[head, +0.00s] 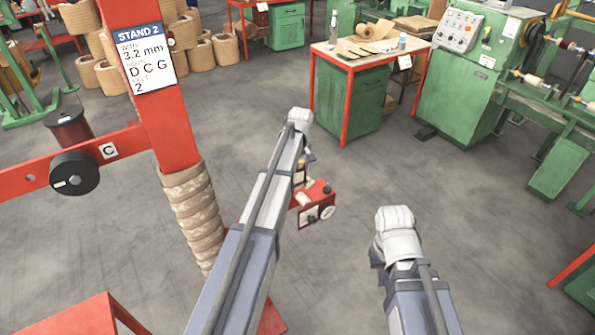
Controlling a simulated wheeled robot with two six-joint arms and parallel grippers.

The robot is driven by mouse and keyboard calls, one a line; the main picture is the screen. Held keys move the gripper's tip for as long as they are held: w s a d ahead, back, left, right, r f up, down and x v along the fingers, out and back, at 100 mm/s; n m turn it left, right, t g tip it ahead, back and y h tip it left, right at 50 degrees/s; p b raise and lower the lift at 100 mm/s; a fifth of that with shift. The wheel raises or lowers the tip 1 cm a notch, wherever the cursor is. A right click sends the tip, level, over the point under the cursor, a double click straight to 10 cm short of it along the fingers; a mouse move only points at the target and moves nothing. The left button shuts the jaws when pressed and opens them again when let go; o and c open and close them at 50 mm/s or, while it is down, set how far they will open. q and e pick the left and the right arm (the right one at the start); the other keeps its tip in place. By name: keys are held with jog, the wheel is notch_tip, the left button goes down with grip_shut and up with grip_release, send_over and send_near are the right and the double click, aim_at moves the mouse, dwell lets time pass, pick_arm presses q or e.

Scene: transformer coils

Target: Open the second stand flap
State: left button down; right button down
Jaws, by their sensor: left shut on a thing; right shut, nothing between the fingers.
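The red stand post (175,120) at the left carries a white card that reads STAND 2, wire 3.2 mm, D C G, felt 2. A small red unit (312,200) with a black knob and a pale round part shows beside my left forearm, low in the middle. The flap itself is hard to make out there. My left gripper (301,178) is at this unit, mostly hidden behind my own arm, and is shut on a part of it, seemingly the flap. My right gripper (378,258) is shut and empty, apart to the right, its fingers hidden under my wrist.
A spool (68,132) and a black knob on an arm marked C are at the left. Tan rings (195,215) wrap the post's lower part. A red-framed bench (345,95) and a green machine (465,85) stand behind. The grey floor between is clear.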

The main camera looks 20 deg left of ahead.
pick_arm(q)
jog(key=shift+w+a, duration=0.1)
jog(key=shift+a, duration=0.1)
grip_release()
dwell(0.3)
jog(key=r+p, duration=0.7)
jog(key=p, duration=0.1)
jog(key=shift+s+d+r, duration=0.3)
jog(key=shift+d+r, duration=0.1)
jog(key=shift+f, duration=0.1)
